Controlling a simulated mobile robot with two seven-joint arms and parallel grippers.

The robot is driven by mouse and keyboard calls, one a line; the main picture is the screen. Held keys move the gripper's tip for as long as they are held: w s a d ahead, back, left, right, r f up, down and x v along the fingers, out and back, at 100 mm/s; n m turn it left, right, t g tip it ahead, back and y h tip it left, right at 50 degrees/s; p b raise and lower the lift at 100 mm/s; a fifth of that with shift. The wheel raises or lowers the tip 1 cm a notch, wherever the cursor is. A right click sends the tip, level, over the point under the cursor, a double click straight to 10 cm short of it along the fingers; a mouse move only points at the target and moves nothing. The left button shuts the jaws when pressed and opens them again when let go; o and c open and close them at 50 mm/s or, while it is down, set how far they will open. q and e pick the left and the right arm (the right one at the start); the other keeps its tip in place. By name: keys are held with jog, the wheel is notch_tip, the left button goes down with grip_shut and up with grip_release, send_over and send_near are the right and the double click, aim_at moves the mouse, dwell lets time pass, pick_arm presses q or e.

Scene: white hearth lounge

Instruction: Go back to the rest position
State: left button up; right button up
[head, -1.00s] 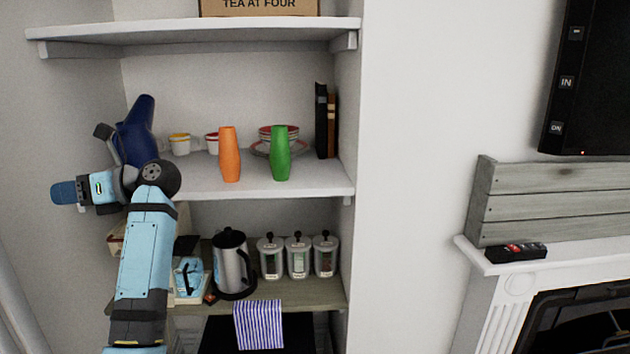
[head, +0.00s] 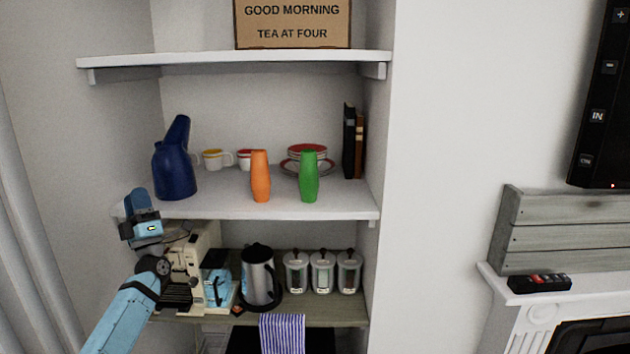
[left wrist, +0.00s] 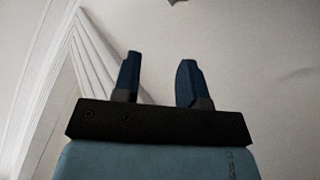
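My left gripper (head: 138,200) is in front of the left end of the shelves, low and left of the dark blue jug (head: 174,172), with its hand pointing up. In the left wrist view its two dark blue fingers (left wrist: 157,68) stand apart with nothing between them, against pale wall and ceiling. The jug stands on the middle shelf (head: 225,206), clear of the gripper. My right gripper is in neither view.
An orange vase (head: 260,177) and a green vase (head: 309,177) stand near the middle shelf's front edge. Below are a cream machine (head: 201,245), a steel kettle (head: 258,275) and lidded jars (head: 322,272). A fireplace mantel (head: 505,285) is at right.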

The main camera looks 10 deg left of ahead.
pick_arm(q)
jog(key=w+d+f+m+g+h, duration=0.1)
jog(key=w+d+f+m+h, duration=0.3)
jog(key=m+h, duration=0.7)
jog(key=w+d+f+m+g+h, duration=0.15)
jog(key=w+f+m+h, duration=0.35)
jog(key=m+h, duration=0.5)
jog(key=s+d+f+m+g+y, duration=0.1)
jog(key=s+d+f+m+g, duration=0.15)
jog(key=f, duration=0.55)
jog(key=s+d+f+m+g+y, duration=0.1)
jog(key=s+f+m+y, duration=0.15)
jog(key=f, duration=0.45)
jog(key=s+d+f+g+h, duration=0.1)
jog(key=s+d+f+g, duration=0.1)
jog(key=s+d+f, duration=0.6)
jog(key=s+d+f+g+h, duration=0.15)
jog(key=s+d+f, duration=0.25)
jog(key=s+f, duration=0.7)
jog(key=s+d+f+g+h, duration=0.1)
jog(key=s+d, duration=0.3)
jog(key=s, duration=0.8)
jog(key=s+d+f+g+h, duration=0.1)
jog(key=s+d, duration=0.3)
jog(key=s, duration=0.9)
jog(key=shift+f+n, duration=0.25)
jog(key=shift+n, duration=0.15)
